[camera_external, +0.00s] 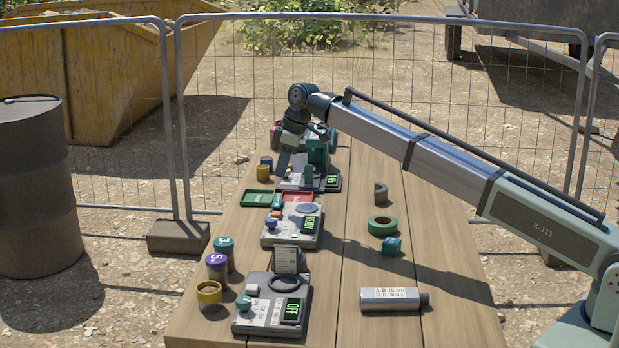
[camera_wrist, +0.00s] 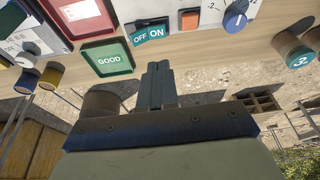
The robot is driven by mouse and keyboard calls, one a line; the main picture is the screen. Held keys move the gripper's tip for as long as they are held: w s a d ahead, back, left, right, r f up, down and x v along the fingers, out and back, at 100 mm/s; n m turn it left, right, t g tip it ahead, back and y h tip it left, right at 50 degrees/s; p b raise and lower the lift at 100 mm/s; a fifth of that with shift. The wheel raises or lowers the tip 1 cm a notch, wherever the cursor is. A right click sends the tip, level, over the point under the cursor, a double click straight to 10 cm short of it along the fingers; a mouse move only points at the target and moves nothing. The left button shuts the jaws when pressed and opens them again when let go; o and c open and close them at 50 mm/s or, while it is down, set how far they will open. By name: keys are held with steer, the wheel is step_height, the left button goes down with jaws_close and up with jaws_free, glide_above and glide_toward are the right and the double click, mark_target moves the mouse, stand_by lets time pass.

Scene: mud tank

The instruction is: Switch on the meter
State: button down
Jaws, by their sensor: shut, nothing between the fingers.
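Three grey meter-like units stand in a row on the table in the external view. The near meter (camera_external: 272,304) has a green display reading OFF. The middle meter (camera_external: 291,226) shows what looks like READY. The far meter (camera_external: 301,181) has a lit green display too small to read surely.
An orange button (camera_wrist: 190,20) and blue knob (camera_wrist: 236,18) sit beside the switch. A green GOOD tray (camera_wrist: 108,58) and red tray (camera_wrist: 72,14) lie close by. Capped jars (camera_external: 217,267) line the left edge. Green tape (camera_external: 381,225) and a grey cylinder (camera_external: 394,299) lie right.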

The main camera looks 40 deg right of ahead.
step_height(320, 180, up, 6)
steer(key=s, duration=0.2)
steer(key=shift+s+f, duration=0.15)
steer(key=shift+s, duration=0.1)
steer(key=shift+d, duration=0.15)
